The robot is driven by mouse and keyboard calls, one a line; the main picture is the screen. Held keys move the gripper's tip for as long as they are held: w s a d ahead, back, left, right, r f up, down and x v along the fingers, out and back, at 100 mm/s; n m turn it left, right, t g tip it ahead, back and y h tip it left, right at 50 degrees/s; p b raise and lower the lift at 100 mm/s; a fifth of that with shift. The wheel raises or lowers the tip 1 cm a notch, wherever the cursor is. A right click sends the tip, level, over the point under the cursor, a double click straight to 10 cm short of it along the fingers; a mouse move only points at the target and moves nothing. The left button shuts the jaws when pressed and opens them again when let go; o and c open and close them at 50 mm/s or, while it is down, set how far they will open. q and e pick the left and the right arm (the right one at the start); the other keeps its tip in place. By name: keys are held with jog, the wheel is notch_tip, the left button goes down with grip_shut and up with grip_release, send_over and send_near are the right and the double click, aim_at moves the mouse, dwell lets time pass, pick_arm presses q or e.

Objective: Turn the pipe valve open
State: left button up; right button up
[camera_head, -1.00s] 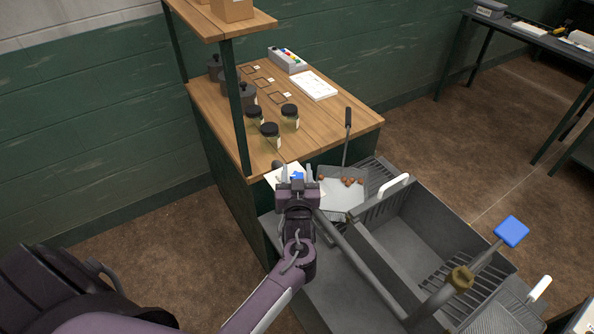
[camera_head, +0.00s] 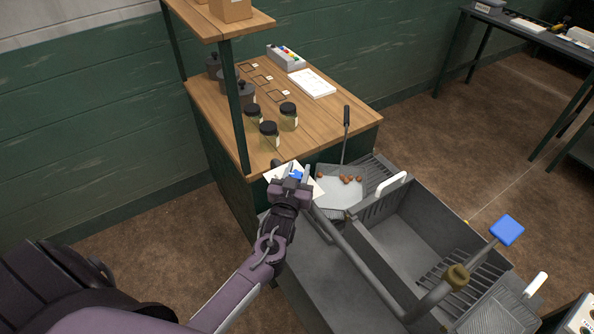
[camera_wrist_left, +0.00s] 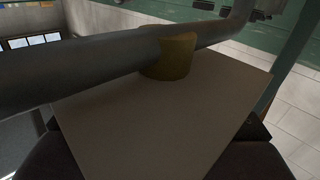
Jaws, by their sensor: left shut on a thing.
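A grey pipe (camera_head: 365,254) runs along the near side of the steel sink unit. A blue valve handle (camera_head: 297,174) is at its far left end, mostly hidden by my gripper. My left gripper (camera_head: 292,177) is shut on this blue handle, with its fingers on either side of it. In the left wrist view the pipe (camera_wrist_left: 75,75) crosses close by, with a brass fitting (camera_wrist_left: 176,56) on it. A second blue handle (camera_head: 508,230) stands on a stem above another brass fitting (camera_head: 456,277) at the right. My right gripper is not in view.
A pan (camera_head: 341,193) with several brown pieces sits by the sink basin (camera_head: 425,235). The wooden bench (camera_head: 335,122) behind holds jars (camera_head: 288,116). A shelf post (camera_head: 237,120) stands close behind the gripper.

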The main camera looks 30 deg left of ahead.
pick_arm(q)
jog(key=o, duration=1)
jog(key=shift+w+f, duration=0.1)
jog(key=shift+w, duration=0.1)
jog(key=shift+s, duration=0.15)
jog(key=b+v, duration=0.2)
jog(key=v, duration=0.5)
jog(key=shift+s, duration=0.3)
